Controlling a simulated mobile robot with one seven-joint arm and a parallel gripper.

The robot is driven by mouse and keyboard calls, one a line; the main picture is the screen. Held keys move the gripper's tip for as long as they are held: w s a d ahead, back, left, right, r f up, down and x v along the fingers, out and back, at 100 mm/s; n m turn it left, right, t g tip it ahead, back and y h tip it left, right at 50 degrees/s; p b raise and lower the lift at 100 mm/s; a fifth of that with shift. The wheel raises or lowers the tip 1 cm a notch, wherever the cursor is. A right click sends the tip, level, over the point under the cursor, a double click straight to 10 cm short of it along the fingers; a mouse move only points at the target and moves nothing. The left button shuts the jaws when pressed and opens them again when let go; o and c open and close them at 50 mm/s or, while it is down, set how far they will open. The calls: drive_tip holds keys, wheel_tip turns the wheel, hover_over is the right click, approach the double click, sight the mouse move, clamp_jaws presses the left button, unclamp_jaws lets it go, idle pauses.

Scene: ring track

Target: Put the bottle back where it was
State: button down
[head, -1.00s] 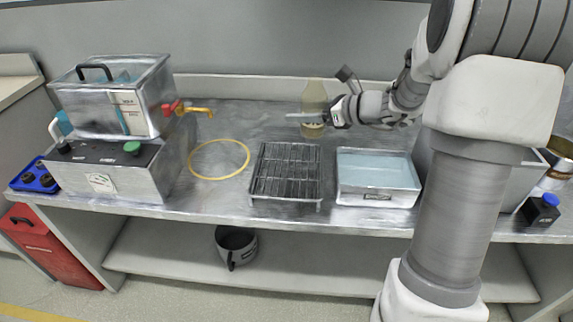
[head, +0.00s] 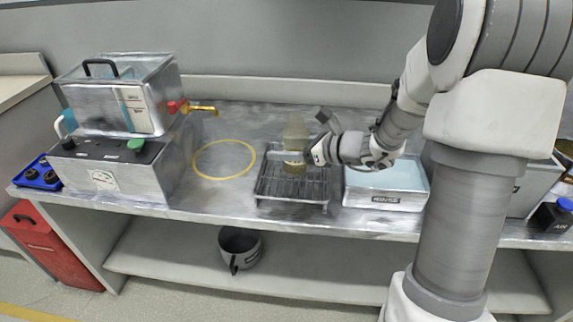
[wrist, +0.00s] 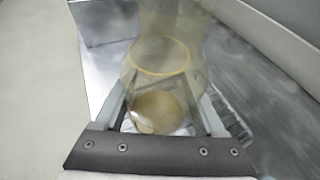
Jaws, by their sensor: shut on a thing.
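My gripper (head: 298,157) is shut on the bottle (head: 294,140), a translucent yellowish-brown bottle with a pale band, held about upright. In the head view the bottle overlaps the rear part of the dark wire rack (head: 290,190); I cannot tell whether its base touches the rack. In the wrist view the bottle (wrist: 160,85) stands between the two fingers, and the rack's bars (wrist: 236,125) show beside it. A yellow ring (head: 197,160) lies flat on the counter to the left of the rack.
A water tray (head: 385,201) stands right of the rack. A metal box with a tank and yellow tap (head: 203,110) is at the left. A blue-capped container (head: 553,214) is at the far right. A dark pot (head: 240,246) sits on the lower shelf.

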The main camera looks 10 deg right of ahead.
drive_tip(key=shift+f+b, duration=0.8)
drive_tip(key=shift+f, duration=1.15)
drive_tip(key=shift+f, duration=0.2)
unclamp_jaws()
drive_tip(key=shift+s+d+r, duration=0.2)
drive_tip(key=shift+r, duration=0.2)
drive_tip(key=p+v, duration=0.3)
drive_tip(key=v, duration=0.8)
drive_tip(key=shift+s, duration=0.1)
